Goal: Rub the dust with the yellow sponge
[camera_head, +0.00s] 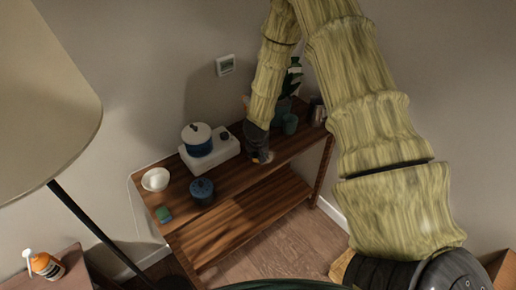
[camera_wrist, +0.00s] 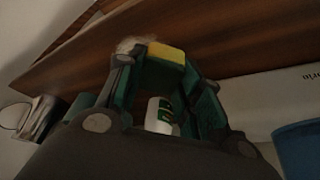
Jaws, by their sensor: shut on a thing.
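My gripper (camera_wrist: 160,68) is shut on the yellow sponge (camera_wrist: 167,53), which shows as a small yellow block between the fingertips in the wrist view. A pale, fuzzy patch that looks like the dust (camera_wrist: 128,45) lies on the wooden shelf, just left of the sponge. In the head view my gripper (camera_head: 261,153) is low over the top of the wooden shelf unit (camera_head: 235,172), near its middle. A pale bit of the dust (camera_head: 270,157) shows beside the fingertips. The sponge is hidden there. I cannot tell whether the sponge touches the wood.
A green cup (camera_head: 290,124), plant (camera_head: 292,78) and metal mug (camera_head: 317,112) stand to the right.

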